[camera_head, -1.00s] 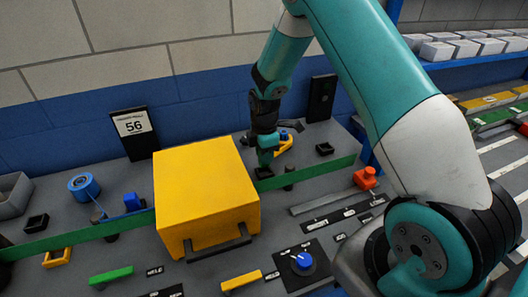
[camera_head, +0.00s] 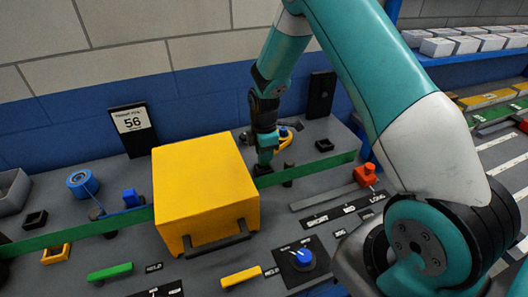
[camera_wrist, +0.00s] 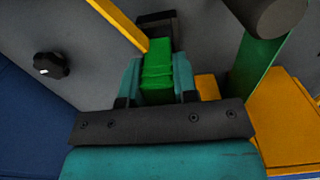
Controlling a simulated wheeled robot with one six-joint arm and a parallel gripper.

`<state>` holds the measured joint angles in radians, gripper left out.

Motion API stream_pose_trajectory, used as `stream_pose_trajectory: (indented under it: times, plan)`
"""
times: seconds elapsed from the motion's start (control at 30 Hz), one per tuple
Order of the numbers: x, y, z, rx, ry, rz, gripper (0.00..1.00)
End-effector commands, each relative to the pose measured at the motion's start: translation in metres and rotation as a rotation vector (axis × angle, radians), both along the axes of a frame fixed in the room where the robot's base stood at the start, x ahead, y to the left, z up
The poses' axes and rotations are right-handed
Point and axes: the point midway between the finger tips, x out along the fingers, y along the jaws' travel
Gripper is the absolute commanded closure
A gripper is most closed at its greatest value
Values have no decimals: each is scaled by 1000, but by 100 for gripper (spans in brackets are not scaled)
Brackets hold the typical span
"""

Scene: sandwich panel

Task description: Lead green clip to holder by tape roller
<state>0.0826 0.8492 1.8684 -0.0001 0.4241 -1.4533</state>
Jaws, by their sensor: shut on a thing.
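My gripper (camera_head: 265,165) is behind the yellow box, low by the green strip. It is shut on the green clip (camera_wrist: 158,72), which shows between the teal fingers in the wrist view. The clip is hidden in the head view. In the wrist view a small dark holder (camera_wrist: 158,17) lies just beyond the clip, lined up with it; I cannot tell if they touch. A small black holder (camera_head: 324,145) sits right of my gripper in the head view, and another (camera_head: 36,219) near the blue tape roll (camera_head: 83,183) at left. A grey roller post (camera_wrist: 276,14) stands close to my gripper.
The big yellow box (camera_head: 205,195) stands left of my gripper. The green strip (camera_head: 325,165) runs across the panel. A yellow part with a blue top (camera_head: 285,138) is close behind my gripper.

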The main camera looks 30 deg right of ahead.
Motion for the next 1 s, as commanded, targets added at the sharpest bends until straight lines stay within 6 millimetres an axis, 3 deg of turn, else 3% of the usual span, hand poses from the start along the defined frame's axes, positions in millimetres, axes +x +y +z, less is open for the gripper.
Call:
stream_pose_trajectory:
  times: [1.0]
  plan:
    - [0,0,-22,0,0,0,97]
